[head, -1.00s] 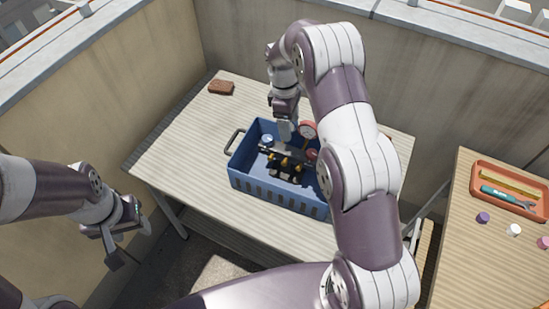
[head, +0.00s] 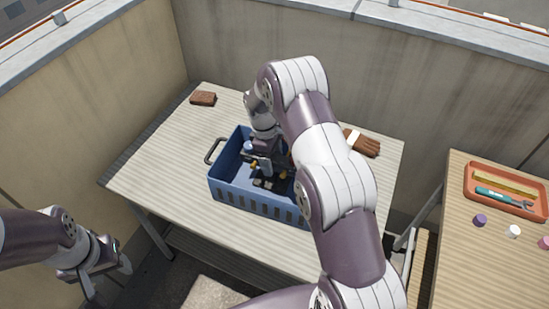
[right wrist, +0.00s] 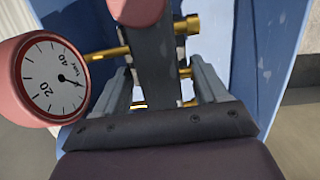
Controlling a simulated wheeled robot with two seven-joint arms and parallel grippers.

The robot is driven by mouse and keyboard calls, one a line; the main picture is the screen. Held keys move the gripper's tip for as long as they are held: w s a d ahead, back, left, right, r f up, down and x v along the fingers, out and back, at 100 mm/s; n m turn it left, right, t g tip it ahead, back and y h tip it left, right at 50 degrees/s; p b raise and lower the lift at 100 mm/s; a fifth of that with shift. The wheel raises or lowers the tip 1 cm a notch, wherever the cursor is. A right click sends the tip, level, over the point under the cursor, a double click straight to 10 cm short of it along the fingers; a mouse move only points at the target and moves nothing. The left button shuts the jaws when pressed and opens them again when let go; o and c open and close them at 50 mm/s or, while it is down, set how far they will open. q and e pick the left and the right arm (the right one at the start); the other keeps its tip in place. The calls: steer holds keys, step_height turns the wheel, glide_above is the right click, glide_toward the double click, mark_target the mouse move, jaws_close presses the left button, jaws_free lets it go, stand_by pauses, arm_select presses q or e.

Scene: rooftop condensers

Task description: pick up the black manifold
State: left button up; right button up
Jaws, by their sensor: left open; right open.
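The black manifold (right wrist: 158,75) has brass fittings and a round red-rimmed gauge (right wrist: 52,80). It lies in the blue crate (head: 258,203) on the wooden table, mostly hidden by my right arm in the head view. My right gripper (head: 263,168) is down inside the crate, over the manifold. In the right wrist view its two fingers (right wrist: 162,88) are apart, one on each side of the dark manifold body; I cannot tell whether they touch it. My left gripper (head: 108,277) is open and empty, low at the left, away from the table.
A brown block (head: 203,98) lies at the table's back left. A brown bundle with a white band (head: 362,142) lies behind the crate at right. Walls stand close behind. The table's left part is clear.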

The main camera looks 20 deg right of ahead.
steer(key=shift+s+f, duration=0.1)
steer(key=shift+f, duration=0.05)
steer(key=shift+f, duration=0.3)
stand_by(0.5)
jaws_close()
steer(key=shift+r, duration=0.1)
